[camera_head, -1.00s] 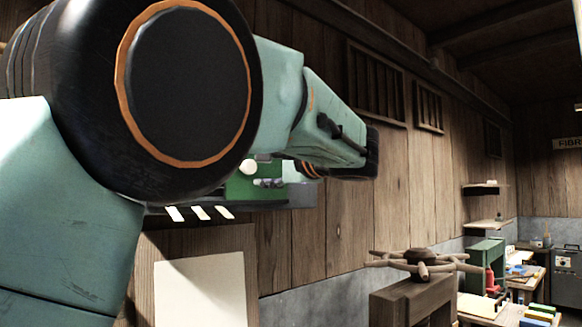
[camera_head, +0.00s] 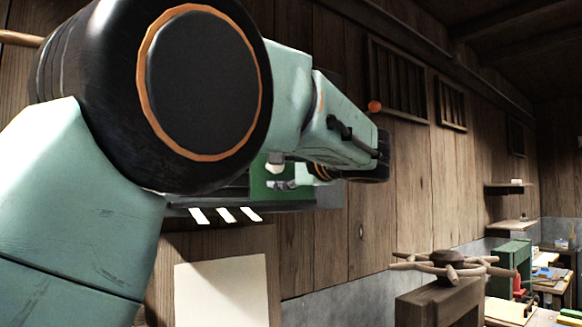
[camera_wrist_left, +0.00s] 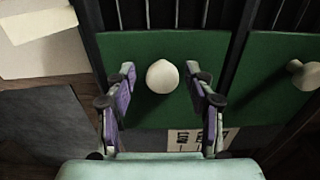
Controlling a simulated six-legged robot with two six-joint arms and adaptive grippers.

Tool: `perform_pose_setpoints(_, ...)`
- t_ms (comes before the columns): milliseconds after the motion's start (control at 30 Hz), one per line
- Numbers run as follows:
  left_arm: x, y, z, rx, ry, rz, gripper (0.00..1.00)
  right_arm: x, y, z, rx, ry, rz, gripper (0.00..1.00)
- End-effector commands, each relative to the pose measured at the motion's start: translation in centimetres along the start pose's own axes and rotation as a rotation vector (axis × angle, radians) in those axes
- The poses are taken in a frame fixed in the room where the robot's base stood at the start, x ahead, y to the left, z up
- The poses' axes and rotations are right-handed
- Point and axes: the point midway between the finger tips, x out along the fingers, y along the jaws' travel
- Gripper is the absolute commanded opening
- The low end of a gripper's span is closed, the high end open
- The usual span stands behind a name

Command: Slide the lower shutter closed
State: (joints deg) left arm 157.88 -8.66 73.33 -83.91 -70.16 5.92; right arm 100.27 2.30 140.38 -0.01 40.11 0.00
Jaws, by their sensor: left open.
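In the left wrist view, a green shutter panel (camera_wrist_left: 135,48) carries a round cream knob (camera_wrist_left: 162,76). My left gripper (camera_wrist_left: 160,80) is open, with one finger on each side of this knob. Gaps show between the knob and both fingers. A second green panel (camera_wrist_left: 285,65) with its own cream knob (camera_wrist_left: 304,74) is at the right of that view. I cannot tell from the views which panel is the lower one. In the head view, my left arm hides most of the shutter box; a strip of green panel (camera_head: 259,180) shows. My right gripper is not in view.
Dark bars (camera_wrist_left: 165,14) stand behind the panels' top edge. A pale sheet (camera_head: 222,290) is below the shutter box in the head view. A wooden handwheel (camera_head: 445,264) on a post stands to the right. Benches and shelves are far right.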

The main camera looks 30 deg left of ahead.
Motion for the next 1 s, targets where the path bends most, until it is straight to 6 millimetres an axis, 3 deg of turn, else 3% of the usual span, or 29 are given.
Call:
perform_pose_setpoints(133, -0.16, -0.06, 0.02, -0.001, 0.000, -0.001, 0.53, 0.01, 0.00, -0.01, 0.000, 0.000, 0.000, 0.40)
perform_pose_setpoints(767, 0.04, -0.18, -0.05, -0.002, 0.003, -0.003, 0.00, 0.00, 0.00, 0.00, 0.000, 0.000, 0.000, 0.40)
perform_pose_setpoints(1000, 0.06, -0.26, -0.06, -0.003, 0.004, -0.004, 0.00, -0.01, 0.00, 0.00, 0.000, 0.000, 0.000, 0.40)
